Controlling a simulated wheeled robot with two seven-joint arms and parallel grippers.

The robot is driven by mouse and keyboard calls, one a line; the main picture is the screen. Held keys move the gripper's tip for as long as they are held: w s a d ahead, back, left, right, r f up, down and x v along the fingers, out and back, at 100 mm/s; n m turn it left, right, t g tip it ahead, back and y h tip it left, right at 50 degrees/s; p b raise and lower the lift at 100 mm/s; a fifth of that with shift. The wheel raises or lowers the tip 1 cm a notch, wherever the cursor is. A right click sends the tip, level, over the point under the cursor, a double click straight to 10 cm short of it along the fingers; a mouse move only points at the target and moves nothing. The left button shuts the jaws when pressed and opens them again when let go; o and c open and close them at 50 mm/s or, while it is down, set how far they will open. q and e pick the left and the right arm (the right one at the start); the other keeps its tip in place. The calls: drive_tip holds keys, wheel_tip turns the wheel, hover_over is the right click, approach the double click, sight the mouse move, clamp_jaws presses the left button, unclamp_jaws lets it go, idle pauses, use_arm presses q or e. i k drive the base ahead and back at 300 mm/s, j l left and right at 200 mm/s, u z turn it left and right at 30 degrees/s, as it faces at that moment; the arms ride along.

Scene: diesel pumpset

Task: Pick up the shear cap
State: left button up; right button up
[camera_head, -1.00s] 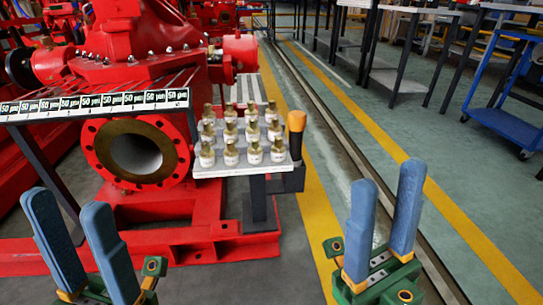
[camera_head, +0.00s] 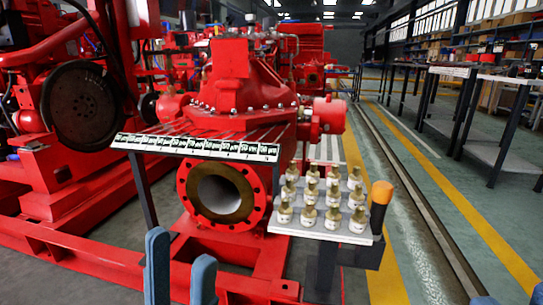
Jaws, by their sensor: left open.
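No piece is clearly marked as the shear cap. Several small pieces with white bodies and brass-coloured tops (camera_head: 310,197) stand upright in rows on a small light tray (camera_head: 290,222), right of the red pump's round flange; I cannot tell whether the shear cap is among them. My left gripper (camera_head: 181,247) shows at the bottom edge, left of and nearer than the tray. Its two blue fingers are apart with nothing seen between them. Only a blue tip of my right gripper (camera_head: 538,294) shows at the lower right edge, so its opening is hidden.
An orange-handled tool (camera_head: 381,192) stands in a dark holder at the tray's right. A rack of "50 µm" strips (camera_head: 195,147) crosses in front of the red pump (camera_head: 240,95). Red base rails lie below. The floor to the right is clear; workbenches (camera_head: 490,90) stand beyond.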

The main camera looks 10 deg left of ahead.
sight(334, 218)
drive_tip(key=i+l+u, duration=0.25)
drive_tip(key=i, duration=0.15)
drive_tip(key=i+l+u, duration=0.1)
drive_tip(key=i+u, duration=0.2)
drive_tip(key=i, duration=0.15)
